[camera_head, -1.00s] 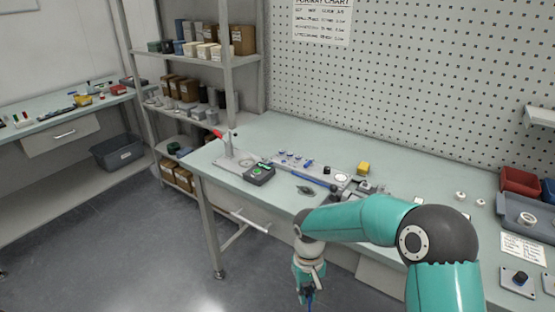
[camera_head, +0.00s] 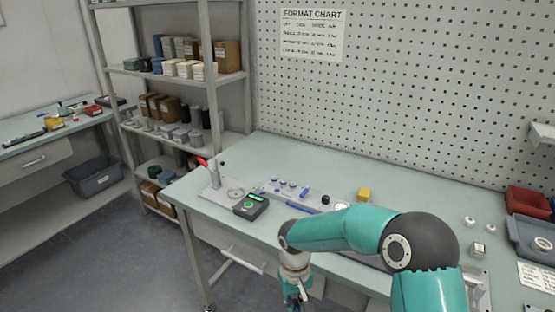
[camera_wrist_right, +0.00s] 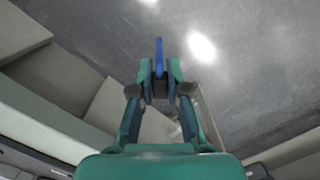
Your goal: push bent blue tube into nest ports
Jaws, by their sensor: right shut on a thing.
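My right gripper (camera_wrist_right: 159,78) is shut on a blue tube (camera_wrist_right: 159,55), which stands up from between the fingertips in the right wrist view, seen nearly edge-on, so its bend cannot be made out. In the head view my right gripper (camera_head: 297,301) hangs low in front of the bench at the bottom edge, with a little blue at it. A long grey fixture plate (camera_head: 263,190) with several blue-topped parts and a blue bar lies on the bench, partly behind my arm. I cannot tell which part holds the nest ports. My left gripper is not in view.
A black box with a green light (camera_head: 251,206) and a red-handled clamp (camera_head: 212,172) stand at the bench's left end. A yellow block (camera_head: 364,195) sits behind my arm. A red bin (camera_head: 527,202) is at the right. The bench's back strip is clear.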

